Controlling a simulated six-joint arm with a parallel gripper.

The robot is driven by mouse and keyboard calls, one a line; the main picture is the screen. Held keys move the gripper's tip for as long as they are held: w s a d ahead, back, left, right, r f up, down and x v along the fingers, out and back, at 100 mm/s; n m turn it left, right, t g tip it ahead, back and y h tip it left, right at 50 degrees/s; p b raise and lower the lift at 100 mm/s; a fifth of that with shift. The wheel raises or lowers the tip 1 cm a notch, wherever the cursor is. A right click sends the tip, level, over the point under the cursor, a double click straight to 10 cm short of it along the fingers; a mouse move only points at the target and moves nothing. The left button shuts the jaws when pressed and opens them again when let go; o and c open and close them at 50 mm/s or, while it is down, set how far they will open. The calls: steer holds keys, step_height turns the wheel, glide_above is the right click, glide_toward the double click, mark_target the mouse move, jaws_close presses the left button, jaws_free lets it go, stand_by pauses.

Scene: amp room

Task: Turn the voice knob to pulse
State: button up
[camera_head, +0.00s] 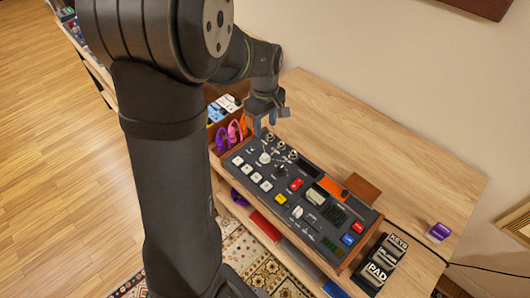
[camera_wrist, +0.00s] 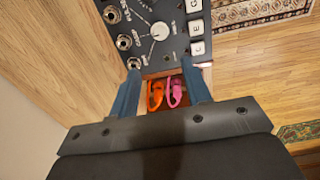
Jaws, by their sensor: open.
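A dark control panel (camera_head: 318,188) lies on the wooden table. A pale round knob (camera_head: 264,157) sits near its far left end, and the wrist view shows the knob (camera_wrist: 159,31) with small lettering around it. I take it as the voice knob; its pointer direction and most labels are too small to read surely. My gripper (camera_head: 265,120) is above and beyond the panel's left end, pointing down. In the wrist view, my gripper (camera_wrist: 162,78) has its two blue-grey fingers apart with nothing gripped. The knob lies ahead of the fingertips, outside the gap.
Metal jacks (camera_wrist: 124,42) line the panel beside the knob, with square white buttons (camera_wrist: 196,27) on its other side. A wooden box with pink and orange cables (camera_head: 233,132) stands at the panel's left end.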

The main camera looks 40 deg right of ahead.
mark_target(265, 155)
step_height(265, 155, down, 14)
steer(key=shift+r, duration=0.1)
stand_by(0.4)
jaws_close()
